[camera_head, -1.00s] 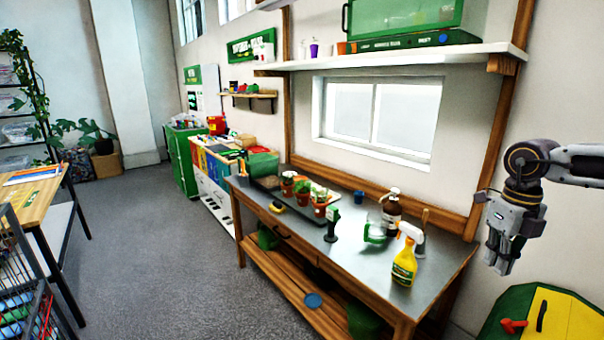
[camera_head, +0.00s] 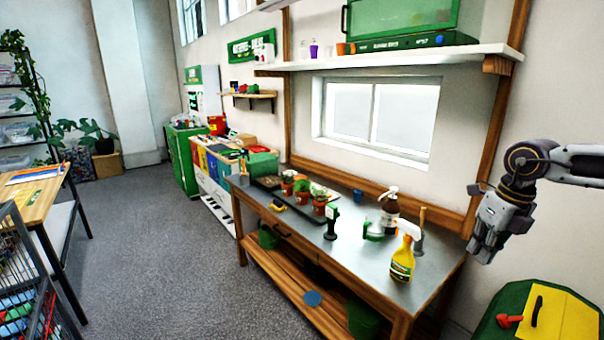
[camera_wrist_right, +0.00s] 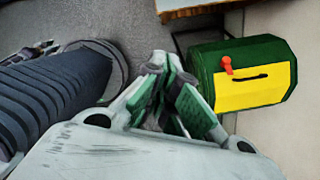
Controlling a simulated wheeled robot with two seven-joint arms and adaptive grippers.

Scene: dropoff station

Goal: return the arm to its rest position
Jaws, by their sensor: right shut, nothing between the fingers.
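My right gripper (camera_head: 480,250) hangs at the right of the head view, with its arm coming in from the right edge. It is shut and empty, in the air to the right of the workbench (camera_head: 440,268), touching nothing. In the right wrist view its green-padded fingers (camera_wrist_right: 178,110) are together with nothing between them. My left gripper is not in the head view.
A green and yellow box (camera_head: 560,318) with a red handle stands below the right gripper. A white shelf (camera_head: 400,58) is on the wall above.

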